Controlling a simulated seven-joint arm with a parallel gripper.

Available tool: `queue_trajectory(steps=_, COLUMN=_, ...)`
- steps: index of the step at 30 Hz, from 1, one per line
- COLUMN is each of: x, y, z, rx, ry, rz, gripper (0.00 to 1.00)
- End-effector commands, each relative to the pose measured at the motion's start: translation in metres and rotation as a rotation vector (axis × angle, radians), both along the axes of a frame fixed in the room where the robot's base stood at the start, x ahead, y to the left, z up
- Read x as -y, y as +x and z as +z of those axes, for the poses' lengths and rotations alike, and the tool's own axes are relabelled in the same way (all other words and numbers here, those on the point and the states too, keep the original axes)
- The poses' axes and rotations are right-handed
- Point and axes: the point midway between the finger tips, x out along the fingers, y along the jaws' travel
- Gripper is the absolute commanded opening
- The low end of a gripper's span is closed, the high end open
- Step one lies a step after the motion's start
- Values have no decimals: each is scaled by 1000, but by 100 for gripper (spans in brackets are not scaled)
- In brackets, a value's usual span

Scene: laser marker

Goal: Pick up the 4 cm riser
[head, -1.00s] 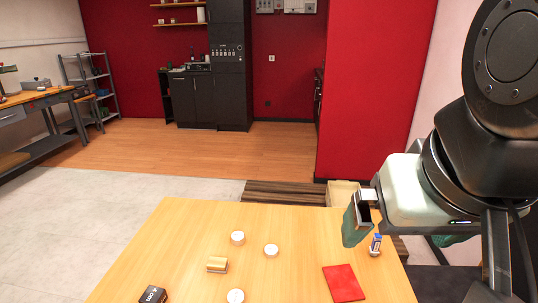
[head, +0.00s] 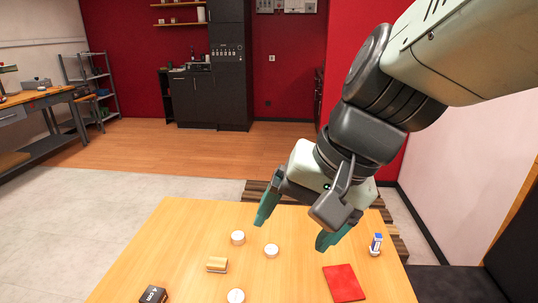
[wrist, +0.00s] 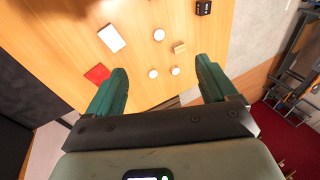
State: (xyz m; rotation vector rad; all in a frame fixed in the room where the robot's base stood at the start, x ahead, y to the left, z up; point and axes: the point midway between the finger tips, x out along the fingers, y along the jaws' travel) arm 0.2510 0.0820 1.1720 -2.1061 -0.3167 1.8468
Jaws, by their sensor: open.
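The 4 cm riser (head: 153,294) is a small black block with white lettering at the near left of the wooden table, cut by the lower picture edge. In the wrist view the black block (wrist: 203,7) is at the top edge, far beyond my fingers. My gripper (head: 298,224) is open and empty above the far part of the table. Its two green fingers point down and are well apart from the riser.
Three white discs, one of them here (head: 271,250), and a small wooden block (head: 217,264) lie mid-table. A red square (head: 343,283) lies at right, with a small blue-and-white item (head: 376,244) beyond it. A white rectangle (wrist: 111,38) shows in the wrist view.

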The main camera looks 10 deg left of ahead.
Motion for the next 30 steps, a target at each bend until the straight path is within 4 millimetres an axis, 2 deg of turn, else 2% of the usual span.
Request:
queue_trajectory(steps=1, x=-20, y=9, z=-11, rx=-78, ry=60, rz=-10, gripper=85)
queue_trajectory(steps=3, x=-47, y=19, z=-23, rx=-172, ry=145, rz=-34, gripper=85)
queue_trajectory(steps=11, x=-143, y=57, z=-77, rx=-522, ry=430, rz=-199, gripper=85)
queue_trajectory(steps=14, x=-176, y=71, z=-105, rx=-652, ry=521, rz=-293, gripper=85)
queue_trajectory(steps=18, x=-217, y=88, z=-154, rx=-822, ry=632, rz=-454, gripper=85)
queue_trajectory(steps=20, x=-232, y=94, z=-178, rx=-888, ry=671, rz=-534, gripper=85)
queue_trajectory(steps=24, x=-260, y=102, z=-243, rx=-1023, ry=742, rz=-741, gripper=85)
queue_trajectory(steps=27, x=-272, y=103, z=-288, rx=-1091, ry=775, rz=-885, gripper=85)
queue_trajectory(steps=30, x=-277, y=102, z=-325, rx=-1129, ry=792, rz=-1003, gripper=85)
